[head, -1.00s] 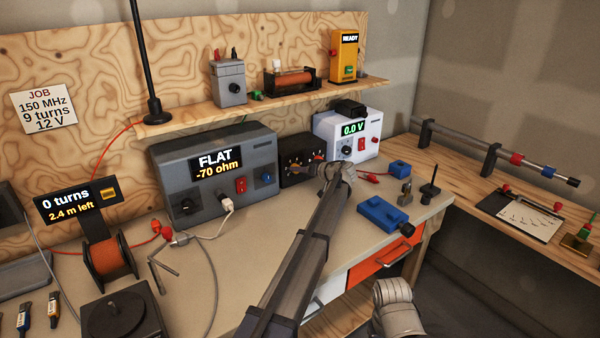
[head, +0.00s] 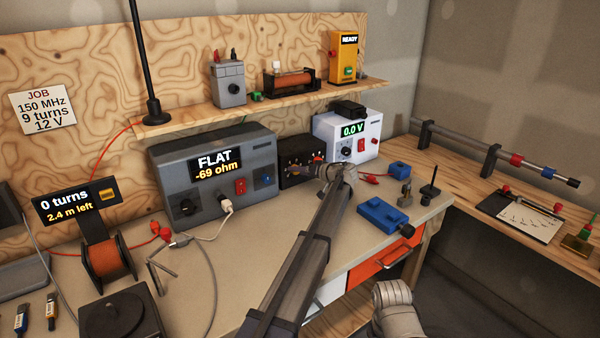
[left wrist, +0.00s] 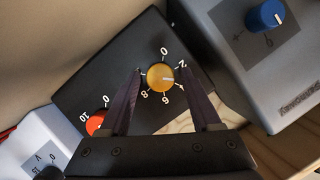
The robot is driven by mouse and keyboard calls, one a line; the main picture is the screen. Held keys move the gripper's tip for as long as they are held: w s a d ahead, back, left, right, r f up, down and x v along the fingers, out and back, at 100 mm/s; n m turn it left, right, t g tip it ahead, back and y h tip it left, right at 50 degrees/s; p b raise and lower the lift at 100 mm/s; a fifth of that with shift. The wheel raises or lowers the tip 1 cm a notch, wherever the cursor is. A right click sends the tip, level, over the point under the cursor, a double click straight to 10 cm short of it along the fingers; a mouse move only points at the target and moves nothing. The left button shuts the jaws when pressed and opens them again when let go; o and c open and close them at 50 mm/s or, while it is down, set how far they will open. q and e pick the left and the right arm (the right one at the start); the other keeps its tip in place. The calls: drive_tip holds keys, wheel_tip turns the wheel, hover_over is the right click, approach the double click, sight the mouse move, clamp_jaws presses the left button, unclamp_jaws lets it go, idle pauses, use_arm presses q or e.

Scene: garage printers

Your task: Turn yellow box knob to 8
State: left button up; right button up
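A black box (head: 290,173) stands on the bench between the grey FLAT unit and the white supply. In the left wrist view, the black box (left wrist: 97,85) carries a yellow knob (left wrist: 158,75) on a dial marked 0 to 8. The knob's white mark points to the right side of the dial, between 2 and 4. A red-orange knob (left wrist: 95,124) sits on the same box. My left gripper (left wrist: 164,72) is open, one finger either side of the yellow knob, with gaps showing. In the head view my left wrist hides part of the box.
The grey FLAT unit (head: 165,182) stands close to the left, with a blue knob (left wrist: 265,16). The white supply (head: 370,126) reading 0.0 V is on the other side. A yellow READY box (head: 345,65) stands on the shelf above. A blue block (head: 381,215) lies on the bench.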

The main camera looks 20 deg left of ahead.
use_arm(q)
drive_tip(key=shift+o, duration=0.5)
drive_tip(key=p+v, duration=0.2)
drive_tip(key=v, duration=0.5)
drive_tip(key=shift+d, duration=0.35)
drive_tip(key=shift+s+r, duration=0.1)
drive_tip(key=shift+s, duration=0.05)
